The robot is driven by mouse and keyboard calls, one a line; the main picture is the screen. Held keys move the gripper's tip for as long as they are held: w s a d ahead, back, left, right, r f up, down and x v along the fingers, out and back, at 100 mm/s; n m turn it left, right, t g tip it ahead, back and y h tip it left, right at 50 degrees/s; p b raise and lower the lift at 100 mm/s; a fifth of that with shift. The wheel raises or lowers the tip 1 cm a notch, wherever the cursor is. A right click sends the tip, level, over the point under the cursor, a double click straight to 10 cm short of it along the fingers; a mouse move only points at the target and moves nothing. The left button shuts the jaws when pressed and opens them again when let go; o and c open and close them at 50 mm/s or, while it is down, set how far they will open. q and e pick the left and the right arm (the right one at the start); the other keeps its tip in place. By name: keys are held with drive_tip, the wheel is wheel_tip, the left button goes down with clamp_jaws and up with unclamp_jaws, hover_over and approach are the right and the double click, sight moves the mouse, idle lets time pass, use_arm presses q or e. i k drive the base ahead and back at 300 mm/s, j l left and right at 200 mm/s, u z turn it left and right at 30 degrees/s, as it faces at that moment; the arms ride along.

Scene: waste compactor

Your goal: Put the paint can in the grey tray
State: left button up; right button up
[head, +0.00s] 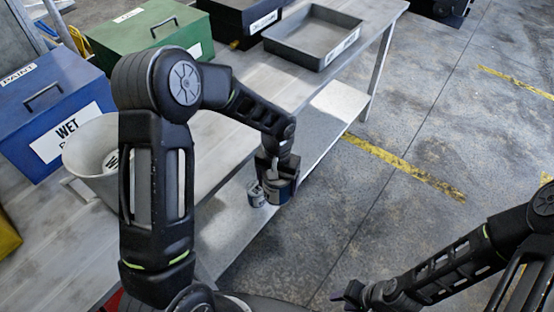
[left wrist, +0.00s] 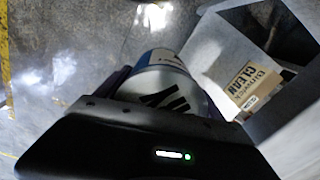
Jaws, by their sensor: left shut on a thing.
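The grey tray (head: 269,45) is shallow and rectangular, with a white label on its front, and stands at the far end of the workbench. My left gripper (head: 276,176) is shut on a blue and white can, taken as the paint can (head: 281,194), in front of the bench's edge, well short of the tray. In the left wrist view the can (left wrist: 168,82) shows dark lettering, and the gripper body hides part of it. My right gripper (head: 366,294) is low at the bottom right, away from the bench; its jaws are too unclear to judge.
The floor to the right is open.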

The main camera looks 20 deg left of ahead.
sight(320, 44)
drive_tip(key=i+l+u, duration=0.15)
drive_tip(key=i+l, duration=0.25)
drive_tip(key=i+l+u, duration=0.15)
drive_tip(key=i+l, duration=0.25)
drive_tip(key=i+l+u, duration=0.15)
drive_tip(key=i+l, duration=0.2)
drive_tip(key=l, duration=0.15)
drive_tip(key=i+l+u, duration=0.15)
drive_tip(key=i+l, duration=0.2)
drive_tip(key=l, duration=0.15)
